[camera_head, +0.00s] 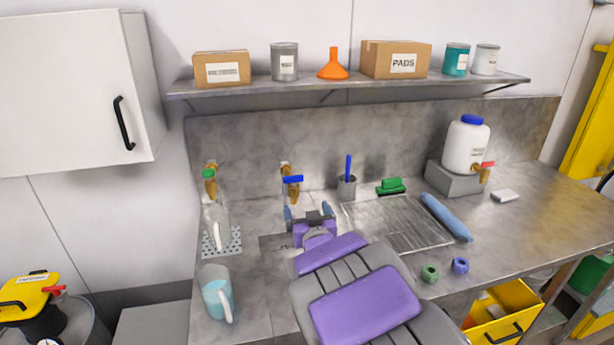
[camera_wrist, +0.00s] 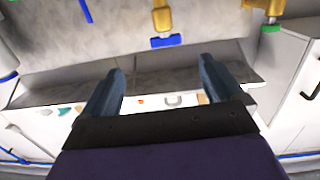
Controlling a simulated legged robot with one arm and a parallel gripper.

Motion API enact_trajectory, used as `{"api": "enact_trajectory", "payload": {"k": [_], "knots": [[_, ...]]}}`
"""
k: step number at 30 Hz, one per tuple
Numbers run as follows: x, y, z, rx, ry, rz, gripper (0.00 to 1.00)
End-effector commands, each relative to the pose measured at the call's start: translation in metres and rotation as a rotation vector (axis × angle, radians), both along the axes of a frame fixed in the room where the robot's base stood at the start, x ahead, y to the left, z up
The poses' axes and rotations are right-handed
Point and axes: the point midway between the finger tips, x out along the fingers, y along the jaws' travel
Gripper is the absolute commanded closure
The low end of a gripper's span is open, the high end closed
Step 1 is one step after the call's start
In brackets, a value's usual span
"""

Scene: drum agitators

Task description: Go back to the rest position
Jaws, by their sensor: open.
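My gripper (camera_head: 308,211) is open and empty over the counter, its two blue-grey fingers apart. It stands just in front of the brass tap with the blue handle (camera_head: 292,180). In the wrist view, the fingers (camera_wrist: 161,72) show nothing between them but the grey surface behind. The same blue-handled tap (camera_wrist: 164,40) is beyond the fingertips there. My purple and grey arm reaches in from the lower right of the head view and hides part of the counter.
A drain rack (camera_head: 400,224), blue roll (camera_head: 446,217) and white jug (camera_head: 466,146) are to the right. A shelf (camera_head: 350,93) runs above. A white cabinet (camera_head: 75,90) hangs at upper left.

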Motion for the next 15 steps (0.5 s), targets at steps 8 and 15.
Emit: {"api": "enact_trajectory", "payload": {"k": [8,15], "knots": [[-0.046,-0.073,-0.023,-0.061,0.329,-0.151,0.06],[-0.13,-0.121,-0.05,-0.103,0.678,-0.24,0.06]]}}
